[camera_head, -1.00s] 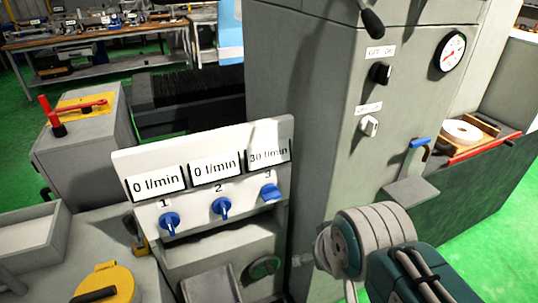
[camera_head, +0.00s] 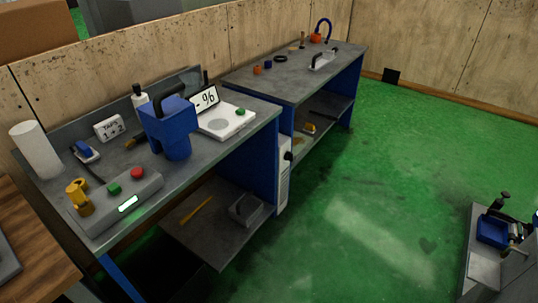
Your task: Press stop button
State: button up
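A grey control box (camera_head: 118,203) lies on the near workbench at the left. It has a red button (camera_head: 137,173), a green button (camera_head: 114,188) and a small lit display (camera_head: 128,204). The red button is toward the box's right end and is in plain view. No label saying stop can be read on it. A second green button (camera_head: 240,111) shows on a white device with a "- %" display. My gripper is not in view, so its state and its distance from the buttons do not show.
A yellow part (camera_head: 79,197) stands by the box's left end, and a blue container (camera_head: 169,130) stands behind the box. A white cylinder (camera_head: 37,150) is at the bench's left. A wooden surface (camera_head: 35,245) is at lower left. The green floor (camera_head: 400,170) is mostly clear at right.

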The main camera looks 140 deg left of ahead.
aim_at(137, 173)
jog(key=u, duration=0.35)
jog(key=k+u, duration=0.15)
jog(key=u, duration=0.25)
jog(key=k+u, duration=0.1)
jog(key=u, duration=4.55)
